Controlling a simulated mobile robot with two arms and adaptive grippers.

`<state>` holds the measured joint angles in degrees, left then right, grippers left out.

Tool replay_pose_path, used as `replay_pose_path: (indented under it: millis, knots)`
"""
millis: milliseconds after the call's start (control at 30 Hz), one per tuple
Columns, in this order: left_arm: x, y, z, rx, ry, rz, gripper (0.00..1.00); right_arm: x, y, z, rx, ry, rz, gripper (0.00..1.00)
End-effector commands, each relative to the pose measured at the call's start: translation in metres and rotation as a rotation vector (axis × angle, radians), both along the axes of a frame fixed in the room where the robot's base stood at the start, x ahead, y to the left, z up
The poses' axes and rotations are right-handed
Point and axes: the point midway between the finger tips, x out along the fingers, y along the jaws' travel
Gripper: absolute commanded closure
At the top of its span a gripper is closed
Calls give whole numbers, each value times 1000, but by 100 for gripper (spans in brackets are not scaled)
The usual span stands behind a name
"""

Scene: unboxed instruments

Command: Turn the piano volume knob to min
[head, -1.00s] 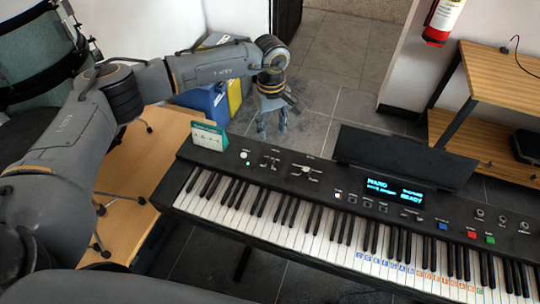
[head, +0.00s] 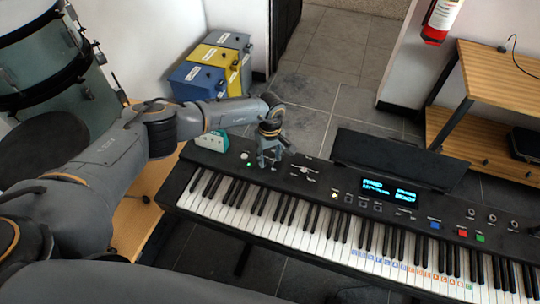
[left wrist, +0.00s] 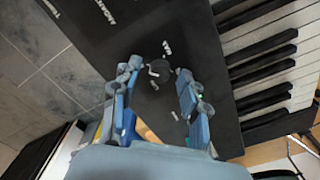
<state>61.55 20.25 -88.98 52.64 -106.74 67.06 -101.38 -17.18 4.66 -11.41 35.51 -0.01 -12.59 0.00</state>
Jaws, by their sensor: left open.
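The black piano (head: 330,180) stretches diagonally across the head view, its control panel along the far side. My left gripper (head: 270,163) is over the left part of that panel, fingers pointing down and open. In the left wrist view a dark round knob (left wrist: 160,71) with small white marks around it shows between the open left fingers (left wrist: 158,66); I cannot read the marks or tell whether the fingers touch it. In the head view the gripper hides this knob. My right gripper is not in view.
A black music stand (head: 395,158) rises behind the lit display (head: 388,192). Blue, yellow and grey boxes (head: 207,82) stand on the floor beyond.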

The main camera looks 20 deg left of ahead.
Motion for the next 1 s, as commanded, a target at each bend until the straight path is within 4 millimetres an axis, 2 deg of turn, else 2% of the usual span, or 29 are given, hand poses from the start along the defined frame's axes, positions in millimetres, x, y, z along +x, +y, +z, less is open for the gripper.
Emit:
replay_pose_path:
  millis: [233,433,467,767,1000]
  knots:
    - [0,0,-1,0,0,0,58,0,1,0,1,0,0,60]
    - [0,0,-1,0,0,0,98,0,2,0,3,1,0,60]
    - [0,0,-1,0,0,0,100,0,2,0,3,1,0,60]
    - [0,0,-1,0,0,22,100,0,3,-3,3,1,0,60]
    - [0,0,-3,-1,0,131,100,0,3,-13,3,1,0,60]
